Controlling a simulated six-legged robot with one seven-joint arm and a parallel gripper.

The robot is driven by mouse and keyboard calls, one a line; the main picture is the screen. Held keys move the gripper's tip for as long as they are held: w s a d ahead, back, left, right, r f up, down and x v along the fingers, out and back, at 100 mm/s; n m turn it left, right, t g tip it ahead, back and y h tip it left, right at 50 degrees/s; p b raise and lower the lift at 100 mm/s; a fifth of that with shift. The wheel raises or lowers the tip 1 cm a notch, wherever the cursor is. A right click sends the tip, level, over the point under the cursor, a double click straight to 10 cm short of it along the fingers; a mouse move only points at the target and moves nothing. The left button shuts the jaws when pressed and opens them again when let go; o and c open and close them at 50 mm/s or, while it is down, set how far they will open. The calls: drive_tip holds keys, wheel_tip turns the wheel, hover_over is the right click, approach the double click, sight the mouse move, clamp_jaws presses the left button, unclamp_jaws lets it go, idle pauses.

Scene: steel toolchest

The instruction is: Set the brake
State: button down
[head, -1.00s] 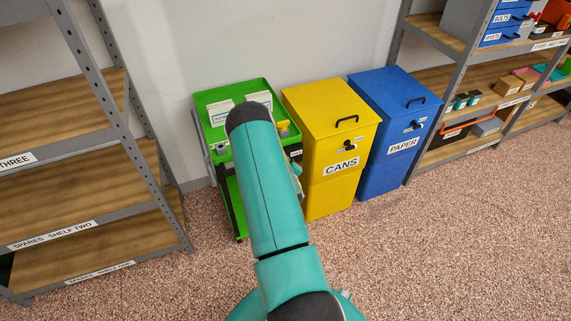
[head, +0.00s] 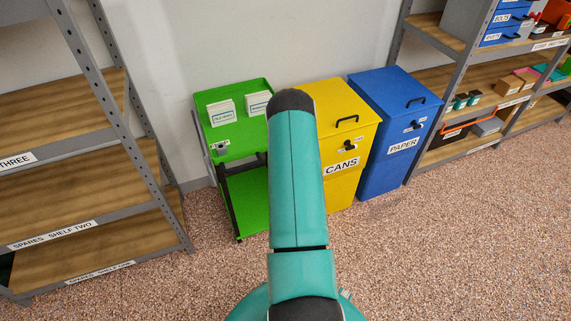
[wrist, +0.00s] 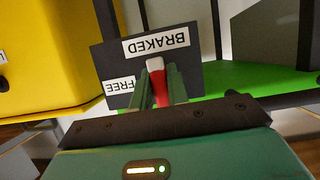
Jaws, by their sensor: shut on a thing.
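In the wrist view, my gripper (wrist: 159,82) is shut on a red brake lever (wrist: 158,92) with a pale tip. The lever stands in front of a dark plate (wrist: 113,62) with two labels that appear upside down. The BRAKED label (wrist: 156,42) is just beyond the lever's tip, and the FREE label (wrist: 120,87) is to the left of the lever. The lever's base is hidden by my gripper. In the head view, the green trolley (head: 241,146) stands by the wall. My arm covers its right side, and my gripper is hidden there.
A yellow CANS bin (head: 340,110) and a blue PAPER bin (head: 396,95) stand right of the trolley. Card boxes (head: 222,113) sit on the trolley top. A spares shelf (head: 75,190) stands at left and a loaded shelf (head: 480,90) at right. The front floor is open.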

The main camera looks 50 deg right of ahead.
drive_tip(key=shift+w+r, duration=0.1)
idle(0.4)
drive_tip(key=c, duration=1.4)
unclamp_jaws()
drive_tip(key=v, duration=1.3)
drive_tip(key=shift+s, duration=0.45)
drive_tip(key=shift+r, duration=0.1)
